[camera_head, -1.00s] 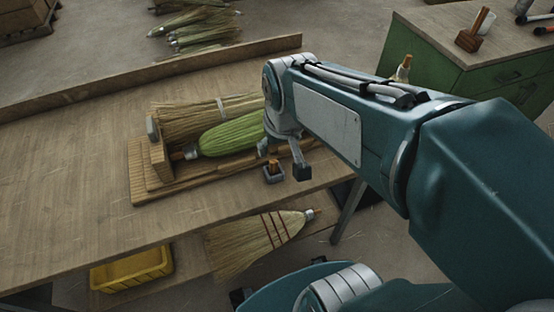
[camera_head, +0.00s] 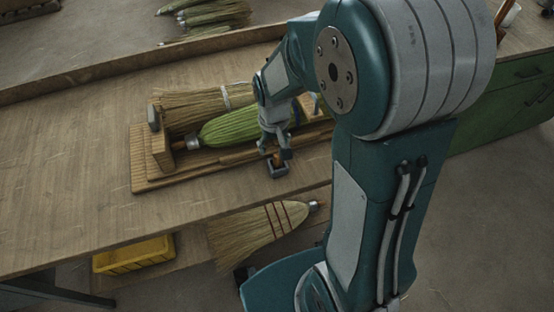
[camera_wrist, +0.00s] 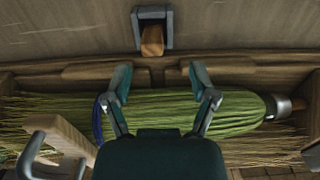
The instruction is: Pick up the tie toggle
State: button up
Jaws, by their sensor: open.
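The tie toggle appears to be the small orange-brown wooden piece (camera_head: 276,160) standing in a dark square holder (camera_head: 278,172) near the table's front edge. In the wrist view the wooden piece (camera_wrist: 152,42) pokes out of the holder (camera_wrist: 139,30) at top centre, beyond my fingertips. My gripper (camera_head: 279,150) is open, its fingers (camera_wrist: 159,72) spread over the wooden cradle's edge and the green broom head, with nothing between them. In the head view it overlaps the toggle's upper part; I cannot tell whether they touch.
The green broom head (camera_head: 230,127) lies in a wooden cradle (camera_head: 142,170) beside straw bristles (camera_head: 190,105). A blue strip (camera_wrist: 98,120) shows beside my left finger. A finished broom (camera_head: 250,232) and a yellow bin (camera_head: 133,254) sit below the table (camera_head: 75,190), whose left side is clear.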

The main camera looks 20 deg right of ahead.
aim_at(277, 154)
jog(key=f, duration=0.3)
jog(key=d+f, duration=0.1)
jog(key=f, duration=0.1)
jog(key=shift+f, duration=0.2)
jog(key=shift+c, duration=0.3)
jog(key=shift+a, duration=0.1)
jog(key=c, duration=0.9)
